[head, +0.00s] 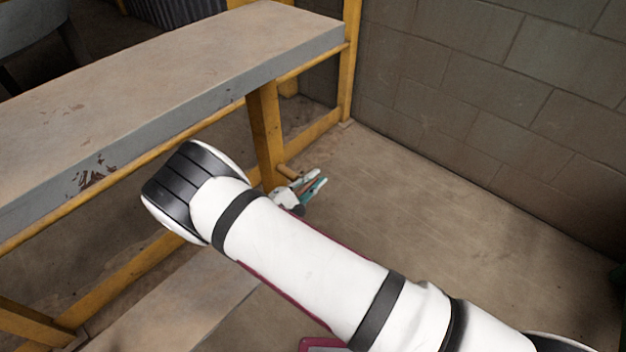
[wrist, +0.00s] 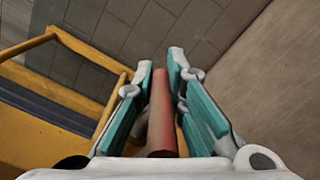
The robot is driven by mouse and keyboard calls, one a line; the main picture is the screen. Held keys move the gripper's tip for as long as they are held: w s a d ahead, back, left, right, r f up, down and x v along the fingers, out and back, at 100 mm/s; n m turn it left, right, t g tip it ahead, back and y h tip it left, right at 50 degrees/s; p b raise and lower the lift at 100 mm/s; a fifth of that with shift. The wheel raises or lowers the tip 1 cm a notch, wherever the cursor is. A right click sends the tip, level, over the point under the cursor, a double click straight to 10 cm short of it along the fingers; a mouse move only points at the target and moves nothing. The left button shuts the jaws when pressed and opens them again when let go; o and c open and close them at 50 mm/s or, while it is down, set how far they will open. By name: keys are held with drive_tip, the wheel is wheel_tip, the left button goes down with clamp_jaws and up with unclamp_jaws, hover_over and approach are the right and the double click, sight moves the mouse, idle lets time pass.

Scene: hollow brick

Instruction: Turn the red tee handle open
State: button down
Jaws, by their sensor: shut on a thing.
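The red tee handle (wrist: 162,112) shows in the wrist view as a dull red round bar running lengthwise between the two teal-padded fingers of my gripper (wrist: 161,66). My gripper is shut on the bar. The bar's near end is close to the palm and its far end lies near the fingertips. The handle's stem and mount cannot be made out.
A workbench with a worn top (head: 190,75) and yellow frame (head: 265,130) stands at the left. A short yellow-brown stub (head: 287,172) sticks out by its leg. A block wall (head: 480,90) stands behind. The floor (head: 440,220) at right is clear.

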drive_tip(key=shift+f+b, duration=0.15)
drive_tip(key=shift+b, duration=0.2)
drive_tip(key=t+h+b, duration=0.1)
drive_tip(key=t+b, duration=0.1)
drive_tip(key=b, duration=0.1)
drive_tip(key=shift+s+h, duration=0.1)
drive_tip(key=shift+h, duration=0.3)
drive_tip(key=t+h+b, duration=0.1)
drive_tip(key=r+t+b, duration=0.1)
drive_tip(key=b, duration=0.1)
drive_tip(key=shift+s+a+h, duration=0.1)
drive_tip(key=shift+h, duration=0.3)
drive_tip(key=shift+t+b, duration=0.35)
drive_tip(key=shift+t, duration=0.05)
drive_tip(key=c, duration=1.6)
unclamp_jaws()
drive_tip(key=shift+r, duration=0.15)
drive_tip(key=shift+a, duration=0.1)
